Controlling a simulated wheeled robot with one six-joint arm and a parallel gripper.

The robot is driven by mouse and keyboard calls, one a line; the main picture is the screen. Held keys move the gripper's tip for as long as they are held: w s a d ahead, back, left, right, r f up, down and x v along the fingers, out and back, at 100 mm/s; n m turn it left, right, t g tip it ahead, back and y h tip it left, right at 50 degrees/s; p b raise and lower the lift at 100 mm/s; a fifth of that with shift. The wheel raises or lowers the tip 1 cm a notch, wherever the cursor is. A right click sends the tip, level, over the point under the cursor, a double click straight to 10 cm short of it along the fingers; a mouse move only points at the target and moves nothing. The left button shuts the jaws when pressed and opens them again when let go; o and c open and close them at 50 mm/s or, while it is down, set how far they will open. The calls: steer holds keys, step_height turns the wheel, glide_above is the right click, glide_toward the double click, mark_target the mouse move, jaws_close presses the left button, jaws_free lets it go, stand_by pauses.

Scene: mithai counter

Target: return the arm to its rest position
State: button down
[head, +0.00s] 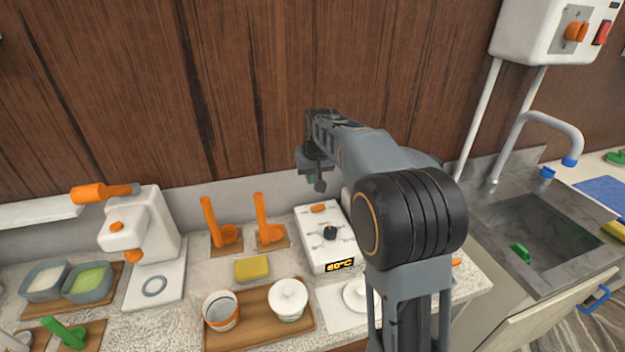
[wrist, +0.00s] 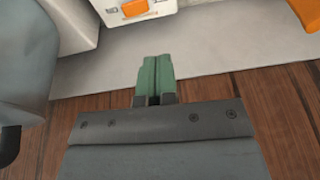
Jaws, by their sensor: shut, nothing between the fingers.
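My arm reaches up from the lower right of the head view and bends over the counter. My gripper (head: 319,185) hangs from its far end, pointing down, in front of the grey backsplash and behind the white heater box. In the wrist view its two green fingers (wrist: 155,75) are pressed together with nothing between them. The gripper looks clear of the counter and touches nothing that I can see. My forearm and elbow hide part of the counter to the right of the heater box.
The white heater box (head: 327,241) with a 60°C display stands just in front of the gripper. Two orange ladles (head: 269,232) stand left of it. A wooden tray (head: 256,330) holds a cup and a lidded pot. A sink (head: 545,235) lies right.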

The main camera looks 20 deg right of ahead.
steer(key=s+f, duration=0.1)
steer(key=s, duration=1.2)
steer(key=s+a+f, duration=0.1)
steer(key=s+f, duration=0.1)
steer(key=s, duration=1.2)
steer(key=shift+a+f+t+h, duration=0.15)
steer(key=shift+a+t+h, duration=0.15)
steer(key=shift+t, duration=0.1)
steer(key=c, duration=1.8)
jaws_free()
